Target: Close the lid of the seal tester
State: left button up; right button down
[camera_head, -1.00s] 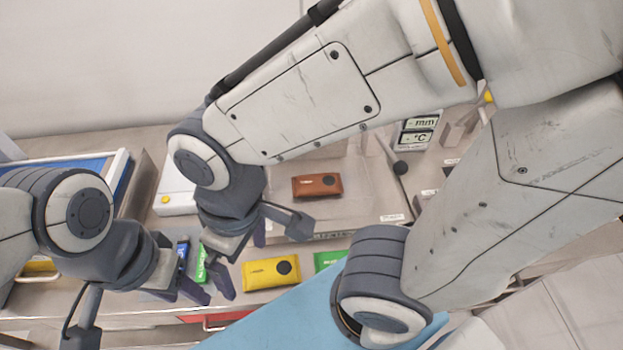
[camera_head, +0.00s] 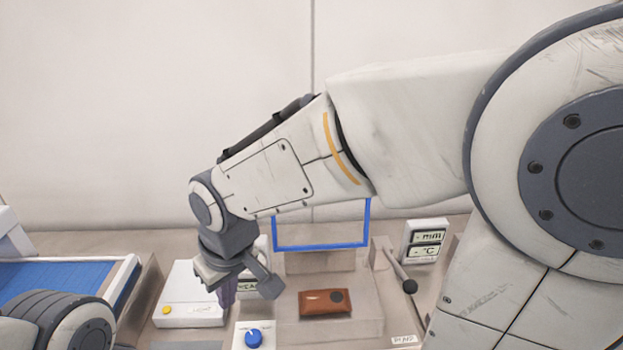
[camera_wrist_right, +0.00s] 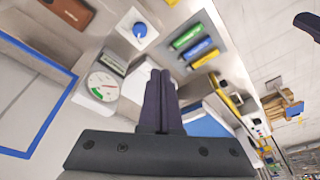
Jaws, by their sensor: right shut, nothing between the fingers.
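The seal tester's clear lid has a blue frame (camera_head: 330,246) and stands raised behind its beige base (camera_head: 362,328). My right arm hides part of the lid's upper left. A brown packet (camera_head: 324,302) with a dark round spot lies on the base. In the right wrist view the blue frame (camera_wrist_right: 54,116) shows at the left, beside the brown packet (camera_wrist_right: 72,12). My right gripper (camera_head: 228,298) is shut and empty, pointing down left of the packet and apart from the lid. Its closed fingers (camera_wrist_right: 157,82) also show in the wrist view. My left gripper is out of view.
A lever with a black knob (camera_head: 410,286) and a mm/°C display (camera_head: 426,240) stand right of the base. A blue-knob box (camera_head: 253,338) is in front; a white box (camera_head: 188,300) and blue-topped tray (camera_head: 60,270) are left. A round gauge (camera_wrist_right: 103,85) is near the fingers.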

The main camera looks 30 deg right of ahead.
jog(key=w+d+r+m+t+h+p, duration=0.1)
jog(key=w+d+r+m+t, duration=0.3)
jog(key=w+d, duration=0.75)
jog(key=w+d+r+m+h+p, duration=0.1)
jog(key=w+d+r+m+h, duration=0.2)
jog(key=d, duration=0.6)
jog(key=w+d+r+m+h, duration=0.1)
jog(key=w+d+r+m, duration=0.1)
jog(key=w+d+r, duration=0.5)
jog(key=shift+t, duration=0.3)
jog(key=shift+w+d+f+p, duration=0.15)
jog(key=shift+d+f+p, duration=0.3)
jog(key=shift+f, duration=1.4)
jog(key=shift+w+d+f+p, duration=0.15)
jog(key=shift+d+f+p, duration=0.35)
jog(key=shift+f, duration=1.3)
jog(key=shift+w+d+f+p, duration=0.15)
jog(key=shift+d+f+p, duration=0.3)
jog(key=shift+f, duration=1.4)
